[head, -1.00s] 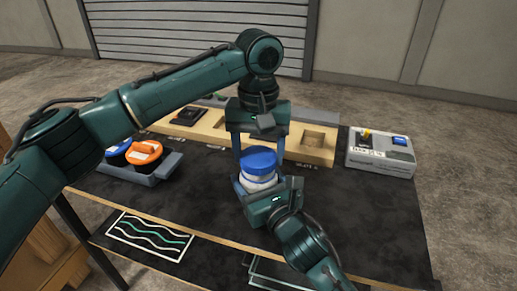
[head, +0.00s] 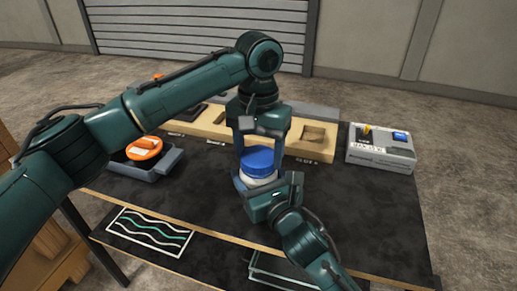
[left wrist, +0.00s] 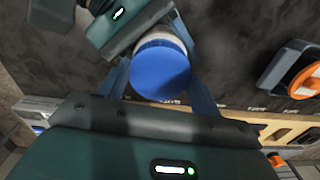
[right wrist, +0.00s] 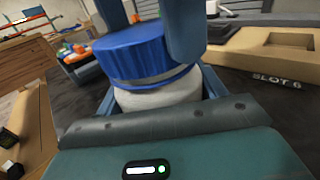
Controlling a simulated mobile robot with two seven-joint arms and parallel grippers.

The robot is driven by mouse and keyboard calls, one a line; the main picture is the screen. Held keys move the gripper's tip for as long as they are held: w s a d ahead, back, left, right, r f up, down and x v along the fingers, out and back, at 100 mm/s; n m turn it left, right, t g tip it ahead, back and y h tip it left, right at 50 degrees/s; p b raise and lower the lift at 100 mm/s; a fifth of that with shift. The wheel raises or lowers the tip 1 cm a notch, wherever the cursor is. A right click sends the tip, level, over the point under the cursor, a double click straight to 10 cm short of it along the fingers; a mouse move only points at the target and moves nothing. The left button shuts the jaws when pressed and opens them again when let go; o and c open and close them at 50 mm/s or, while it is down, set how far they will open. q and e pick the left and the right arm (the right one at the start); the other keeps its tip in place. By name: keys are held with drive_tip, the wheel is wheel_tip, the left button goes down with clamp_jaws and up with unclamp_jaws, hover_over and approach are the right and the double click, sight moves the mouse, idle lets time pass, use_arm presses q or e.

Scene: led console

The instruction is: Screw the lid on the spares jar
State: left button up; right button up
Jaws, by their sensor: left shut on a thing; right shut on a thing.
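The spares jar (head: 262,181) is white and stands upright near the middle of the dark table. Its blue lid (head: 258,159) sits on top of it. In the right wrist view the lid (right wrist: 145,52) is over the jar's mouth, with a grey band between it and the white body (right wrist: 158,96). My left gripper (head: 260,150) comes from above and is shut on the lid, a finger on each side. My right gripper (head: 257,179) is shut around the jar body from the front. Whether the thread is engaged cannot be seen.
Behind the jar lies a wooden slotted board (head: 215,125). A grey switch box (head: 380,150) stands at the right. A grey tray (head: 165,168) with an orange item (head: 144,148) is at the left, partly behind my left arm. The table right of the jar is clear.

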use_arm(q)
drive_tip(key=m, duration=0.6)
drive_tip(key=shift+m, duration=0.3)
drive_tip(key=m, duration=1.2)
drive_tip(key=shift+m, duration=0.3)
drive_tip(key=m, duration=1.2)
drive_tip(key=shift+m, duration=0.4)
drive_tip(key=m, duration=1)
